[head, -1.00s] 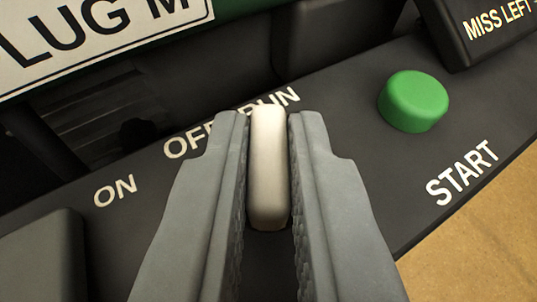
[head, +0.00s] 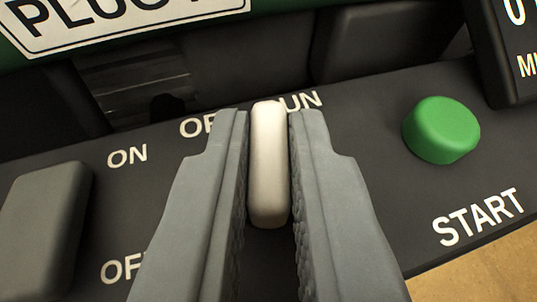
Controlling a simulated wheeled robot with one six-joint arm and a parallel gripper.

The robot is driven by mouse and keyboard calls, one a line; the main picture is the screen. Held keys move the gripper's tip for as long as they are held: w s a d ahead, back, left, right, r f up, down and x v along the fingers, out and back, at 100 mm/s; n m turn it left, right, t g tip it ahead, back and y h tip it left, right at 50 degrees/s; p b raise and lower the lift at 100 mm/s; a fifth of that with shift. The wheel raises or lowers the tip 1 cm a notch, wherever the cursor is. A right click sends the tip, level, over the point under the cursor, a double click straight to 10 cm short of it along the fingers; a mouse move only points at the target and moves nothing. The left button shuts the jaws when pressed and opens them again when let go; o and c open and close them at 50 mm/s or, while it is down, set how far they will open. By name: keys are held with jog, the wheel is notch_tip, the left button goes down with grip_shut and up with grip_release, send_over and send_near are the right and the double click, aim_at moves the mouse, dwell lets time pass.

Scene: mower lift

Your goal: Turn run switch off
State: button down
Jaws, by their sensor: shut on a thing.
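The run switch (head: 268,165) is a white upright lever on the dark panel (head: 350,180). My gripper (head: 269,170) is around it, with one grey finger on each side, shut on the lever. The lettering OFF and RUN stands just behind the fingers. The fingers hide parts of both words.
A green START button (head: 441,130) stands to the right on the panel. A dark block (head: 45,225) beside ON and OFF lettering is at the left. A black display box (head: 505,50) is at the upper right, and a white sign (head: 110,20) at the upper left.

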jog(key=n+y, duration=0.1)
jog(key=y, duration=0.1)
jog(key=n+g+y, duration=0.1)
jog(key=n, duration=0.1)
jog(key=n+y, duration=0.2)
jog(key=shift+w+d+g+y, duration=0.1)
jog(key=shift+d+g+y, duration=0.2)
jog(key=shift+d+g, duration=0.1)
jog(key=shift+w+n+g+y, duration=0.1)
jog(key=shift+n+g+y, duration=1.3)
jog(key=shift+n+y, duration=0.5)
jog(key=shift+n, duration=0.3)
jog(key=c, duration=1.5)
grip_release()
jog(key=shift+o, duration=0.2)
jog(key=shift+d, duration=0.1)
jog(key=v, duration=1.7)
jog(key=shift+d+r, duration=0.2)
